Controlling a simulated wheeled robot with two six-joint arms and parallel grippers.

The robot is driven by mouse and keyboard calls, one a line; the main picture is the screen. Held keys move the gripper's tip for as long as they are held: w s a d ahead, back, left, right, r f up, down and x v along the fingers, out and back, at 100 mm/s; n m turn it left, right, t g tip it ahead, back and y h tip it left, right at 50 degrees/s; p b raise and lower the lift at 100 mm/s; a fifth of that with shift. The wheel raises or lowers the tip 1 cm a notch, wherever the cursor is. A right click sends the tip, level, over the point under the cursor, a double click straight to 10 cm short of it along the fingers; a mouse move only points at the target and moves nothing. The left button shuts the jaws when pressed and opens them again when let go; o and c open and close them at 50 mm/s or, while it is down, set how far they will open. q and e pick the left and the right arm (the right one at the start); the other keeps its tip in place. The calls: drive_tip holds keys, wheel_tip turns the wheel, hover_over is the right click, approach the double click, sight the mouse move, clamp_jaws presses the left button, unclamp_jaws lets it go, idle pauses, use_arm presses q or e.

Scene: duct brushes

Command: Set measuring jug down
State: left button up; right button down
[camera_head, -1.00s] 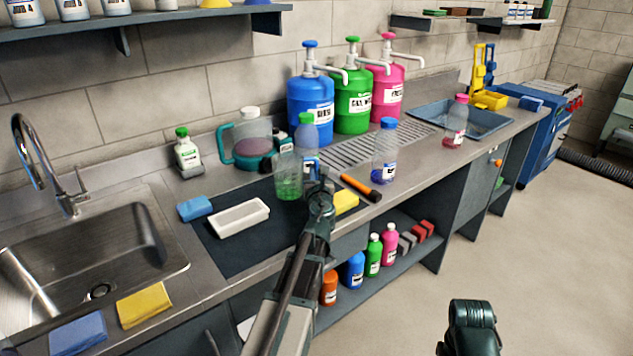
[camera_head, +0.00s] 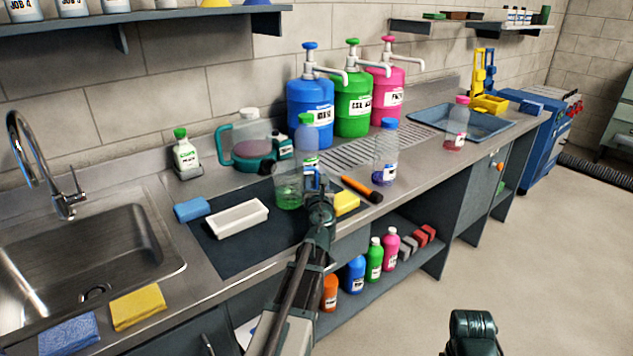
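The measuring jug (camera_head: 288,191) is a clear vessel holding green liquid, with a blue handle on its right side. It stands upright over the dark mat on the counter. Whether its base touches the mat is hard to tell. My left gripper (camera_head: 318,190) is at the handle, to the right of the jug, and appears shut on it; its fingertips are small and partly hidden. My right arm shows only as a dark rounded part at the bottom right, with no fingers visible.
A clear bottle with a blue cap (camera_head: 385,160) and an orange-black tool (camera_head: 361,187) stand or lie to the right. A teal-handled container (camera_head: 247,140) is behind. The mat's front left is clear.

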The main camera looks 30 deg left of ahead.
use_arm(q)
drive_tip(key=shift+r, duration=0.2)
drive_tip(key=v, duration=1.2)
